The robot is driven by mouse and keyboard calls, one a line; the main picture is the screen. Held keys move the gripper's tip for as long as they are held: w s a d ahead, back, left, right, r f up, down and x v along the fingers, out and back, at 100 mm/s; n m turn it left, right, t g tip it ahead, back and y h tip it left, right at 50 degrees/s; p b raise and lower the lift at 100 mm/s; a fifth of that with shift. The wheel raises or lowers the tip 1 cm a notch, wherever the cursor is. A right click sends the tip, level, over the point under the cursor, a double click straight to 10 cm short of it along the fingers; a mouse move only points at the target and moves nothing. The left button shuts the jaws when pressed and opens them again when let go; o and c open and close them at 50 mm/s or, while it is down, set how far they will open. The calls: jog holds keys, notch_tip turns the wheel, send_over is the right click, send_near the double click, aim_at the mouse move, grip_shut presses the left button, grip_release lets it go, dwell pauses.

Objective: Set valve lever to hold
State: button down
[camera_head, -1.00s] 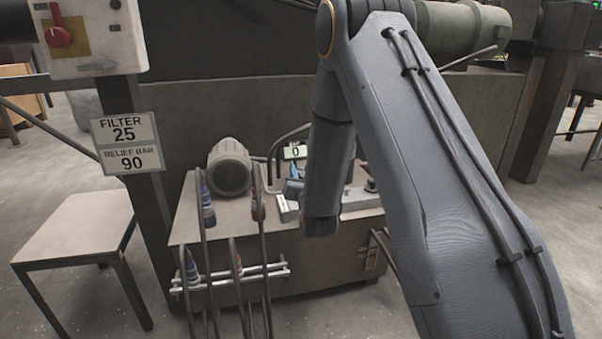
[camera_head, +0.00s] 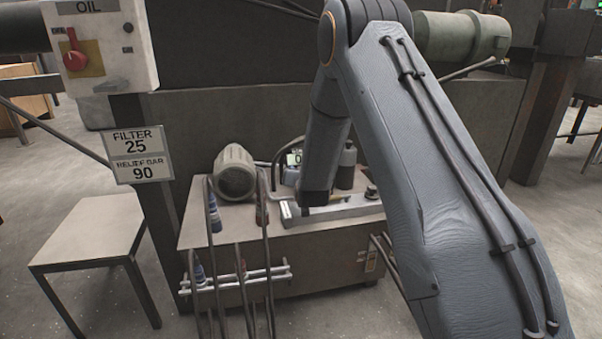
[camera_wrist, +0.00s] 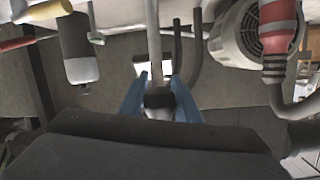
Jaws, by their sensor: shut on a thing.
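In the wrist view, my gripper (camera_wrist: 160,82) has its two blue fingers closed around the dark knob of the valve lever (camera_wrist: 154,42). The lever's grey rod runs from the knob toward the top of the picture. In the head view, my forearm hangs over the hydraulic unit (camera_head: 235,230), and the fingers and lever are hidden behind it. I cannot tell the lever's marked position.
A ribbed motor (camera_head: 235,174) and several upright hoses (camera_head: 212,245) crowd the unit's left side. A dark cylinder (camera_head: 346,165) stands behind my forearm. An oil panel (camera_head: 100,45) with a red knob is upper left. A stool (camera_head: 88,232) stands left on open floor.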

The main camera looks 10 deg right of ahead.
jog(key=shift+w+f, duration=0.35)
jog(key=shift+f, duration=0.35)
jog(key=c, duration=1.4)
grip_release()
jog(key=shift+d, duration=0.1)
jog(key=shift+o, duration=0.2)
jog(key=shift+w+r, duration=0.1)
jog(key=shift+r, duration=0.1)
jog(key=p+v, duration=0.2)
jog(key=v, duration=0.5)
jog(key=shift+s, duration=0.4)
jog(key=shift+r, duration=0.1)
